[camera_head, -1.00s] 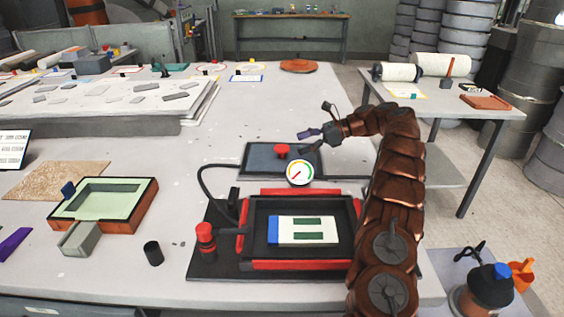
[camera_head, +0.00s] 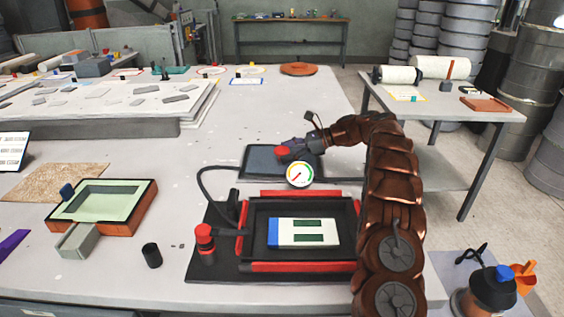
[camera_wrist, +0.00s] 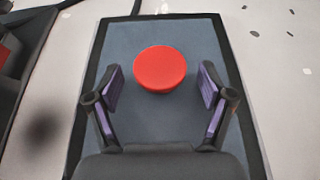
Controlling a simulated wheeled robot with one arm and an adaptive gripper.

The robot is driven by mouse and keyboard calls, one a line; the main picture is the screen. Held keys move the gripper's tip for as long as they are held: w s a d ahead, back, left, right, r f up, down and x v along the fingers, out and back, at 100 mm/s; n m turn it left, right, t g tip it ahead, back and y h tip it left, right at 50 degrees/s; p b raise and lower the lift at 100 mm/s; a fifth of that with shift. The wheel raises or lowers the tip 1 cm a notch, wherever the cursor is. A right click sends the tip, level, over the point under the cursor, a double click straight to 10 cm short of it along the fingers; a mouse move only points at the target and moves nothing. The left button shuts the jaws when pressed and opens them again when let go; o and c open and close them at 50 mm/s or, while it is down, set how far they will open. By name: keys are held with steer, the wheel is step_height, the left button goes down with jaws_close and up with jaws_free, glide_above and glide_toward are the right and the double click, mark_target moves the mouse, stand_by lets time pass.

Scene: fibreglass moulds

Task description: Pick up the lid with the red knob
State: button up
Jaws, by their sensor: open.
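The lid (camera_head: 260,161) is a flat dark grey-blue panel with a black rim, lying on the table behind the black and red frame. Its round red knob (camera_head: 283,152) stands up from the panel. My gripper (camera_head: 290,147) is at the knob, and part of the knob and lid is hidden behind it and the gauge. In the wrist view the red knob (camera_wrist: 160,69) lies just ahead of and between the two purple-padded fingers of my gripper (camera_wrist: 160,88). The fingers are open, with a gap on both sides of the knob. The lid (camera_wrist: 200,40) fills the middle of that view.
A black base with a red-edged frame (camera_head: 300,266) holds a white and blue block (camera_head: 303,232). A round gauge (camera_head: 299,174) and a black hose (camera_head: 201,180) stand close to the lid. An orange-brown mould (camera_head: 142,203) sits left. Free table lies left of the lid.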

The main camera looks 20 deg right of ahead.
steer(key=shift+x, duration=0.85)
steer(key=shift+c, duration=0.5)
jaws_close()
